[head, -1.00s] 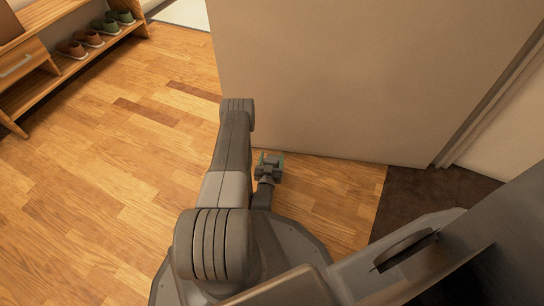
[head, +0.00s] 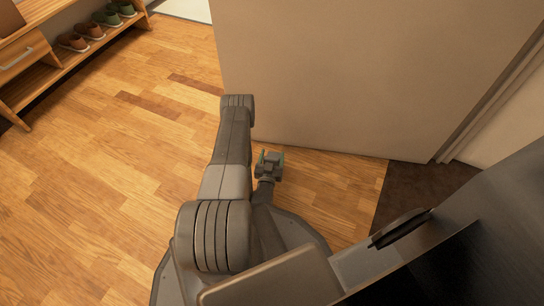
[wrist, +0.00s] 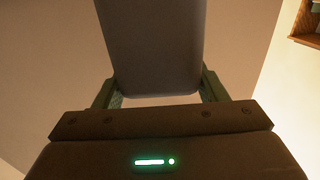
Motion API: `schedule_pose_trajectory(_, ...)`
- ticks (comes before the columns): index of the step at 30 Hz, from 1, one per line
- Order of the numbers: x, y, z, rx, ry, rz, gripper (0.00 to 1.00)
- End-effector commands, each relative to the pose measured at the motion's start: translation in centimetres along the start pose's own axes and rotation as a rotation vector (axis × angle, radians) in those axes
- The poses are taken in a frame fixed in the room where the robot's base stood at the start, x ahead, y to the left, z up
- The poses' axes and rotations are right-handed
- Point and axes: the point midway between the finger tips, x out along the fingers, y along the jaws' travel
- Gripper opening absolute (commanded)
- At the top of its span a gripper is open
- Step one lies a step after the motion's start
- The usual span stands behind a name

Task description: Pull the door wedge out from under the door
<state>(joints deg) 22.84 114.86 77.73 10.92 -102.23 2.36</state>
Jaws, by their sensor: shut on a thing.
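In the wrist view, a smooth grey block, the door wedge (wrist: 155,45), fills the space between my two green-lined fingers. My gripper (wrist: 158,92) is shut on its sides. In the head view my gripper (head: 269,158) is low over the wooden floor, just in front of the bottom edge of the beige door (head: 370,75). The wedge cannot be made out there behind my gripper, and I cannot tell whether it still touches the door.
A wooden shoe rack (head: 75,65) with several shoes stands at the upper left. A dark mat (head: 415,190) lies at the right by the door frame (head: 490,90). The wooden floor (head: 90,200) at the left is clear.

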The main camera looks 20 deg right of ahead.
Motion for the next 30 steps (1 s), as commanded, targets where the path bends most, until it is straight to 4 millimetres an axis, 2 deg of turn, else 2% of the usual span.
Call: schedule_pose_trajectory(30, 0.1, 0.0, -8.0, 0.000, 0.003, 0.000, 0.40)
